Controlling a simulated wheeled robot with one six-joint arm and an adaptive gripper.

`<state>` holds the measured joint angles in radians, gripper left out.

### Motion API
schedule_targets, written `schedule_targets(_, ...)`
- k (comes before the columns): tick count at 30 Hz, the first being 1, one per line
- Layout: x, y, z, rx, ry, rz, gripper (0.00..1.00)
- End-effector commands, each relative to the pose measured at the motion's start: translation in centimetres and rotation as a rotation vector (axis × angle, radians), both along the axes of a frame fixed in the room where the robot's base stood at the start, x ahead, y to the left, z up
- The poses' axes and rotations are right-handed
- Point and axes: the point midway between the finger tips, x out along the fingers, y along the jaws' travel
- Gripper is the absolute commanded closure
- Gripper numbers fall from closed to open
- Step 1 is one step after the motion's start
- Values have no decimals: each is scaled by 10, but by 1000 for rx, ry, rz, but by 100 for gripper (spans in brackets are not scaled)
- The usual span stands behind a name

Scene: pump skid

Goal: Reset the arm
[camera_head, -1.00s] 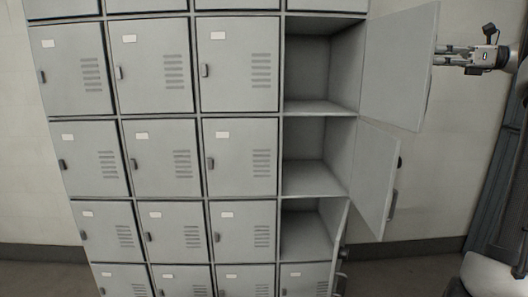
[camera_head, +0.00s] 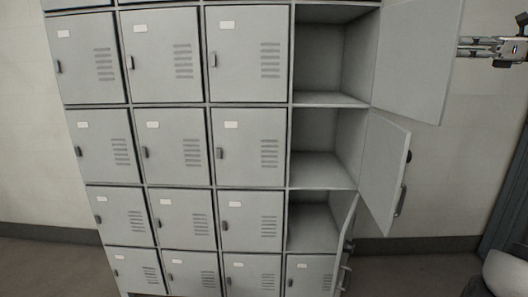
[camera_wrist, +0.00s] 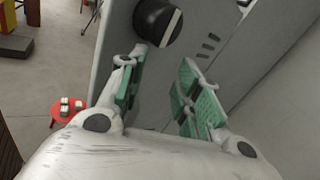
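My gripper (camera_head: 462,47) is at the upper right of the head view, beside the outer edge of an open locker door (camera_head: 415,60). In the wrist view its two fingers with green pads (camera_wrist: 162,85) stand apart with nothing between them, so it is open and empty. The grey door surface, with vent slots and a black round knob (camera_wrist: 158,20), lies beyond the fingertips. I cannot tell whether a fingertip touches the door. Most of my arm is outside the head view.
A grey locker bank (camera_head: 207,146) fills the left and middle. Two more doors, middle (camera_head: 384,170) and lower (camera_head: 345,240), stand open in the right column, with empty compartments. A red round stool or table (camera_wrist: 70,111) with small items stands on the floor.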

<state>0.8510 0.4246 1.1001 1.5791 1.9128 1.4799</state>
Motion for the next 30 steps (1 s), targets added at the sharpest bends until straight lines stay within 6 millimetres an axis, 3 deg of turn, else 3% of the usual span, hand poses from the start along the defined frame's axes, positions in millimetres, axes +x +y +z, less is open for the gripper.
schedule_targets(4, 7, -8, -13, -75, -49, -45, 66)
schedule_targets(8, 14, -21, -47, -173, -73, -103, 66)
schedule_targets(12, 12, -33, -97, -317, -72, -152, 66)
schedule_targets(16, -8, -31, -152, -546, -69, -147, 66)
schedule_targets(20, -54, -1, -209, -885, -101, -3, 66)
schedule_targets(24, -129, 43, -253, -1271, -221, 323, 66)
schedule_targets(30, -227, 89, -284, -1656, -495, 849, 66)
